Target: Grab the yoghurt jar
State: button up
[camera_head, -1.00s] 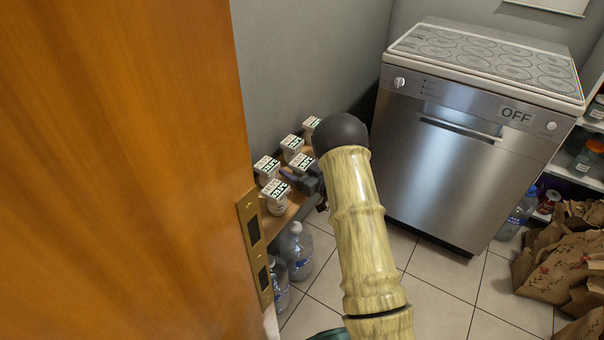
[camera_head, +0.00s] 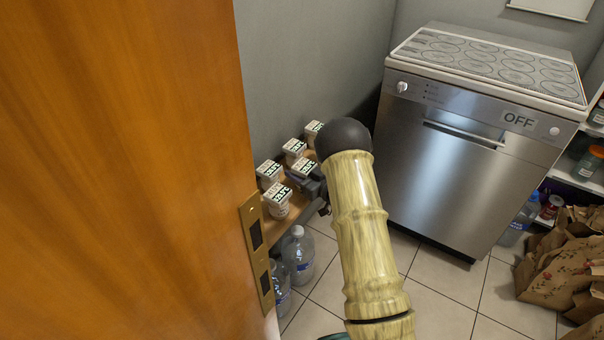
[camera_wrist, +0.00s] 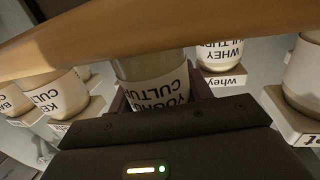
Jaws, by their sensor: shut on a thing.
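The yoghurt jar (camera_wrist: 157,88), a pale jar with a white label reading "YOGHURT CULTU…", is in the middle of the wrist view, which looks upside down. My gripper (camera_wrist: 160,97) is shut on it, with dark fingers on both sides. The jar's lid end is hidden by the gripper body. In the head view my gripper (camera_head: 308,183) is at the right edge of the shelf (camera_head: 297,204), among the white-lidded jars. My arm partly hides it, and I cannot tell there which jar it holds.
A whey jar (camera_wrist: 218,55), a "KE…" labelled jar (camera_wrist: 52,95) and another jar (camera_wrist: 304,75) stand close around. Water bottles (camera_head: 298,255) stand below the shelf. A wooden door (camera_head: 120,170) fills the left; a steel dishwasher (camera_head: 470,150) and paper bags (camera_head: 560,265) are right.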

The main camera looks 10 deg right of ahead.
notch_tip(320, 180, up, 10)
jog(key=p, duration=0.3)
dwell(0.7)
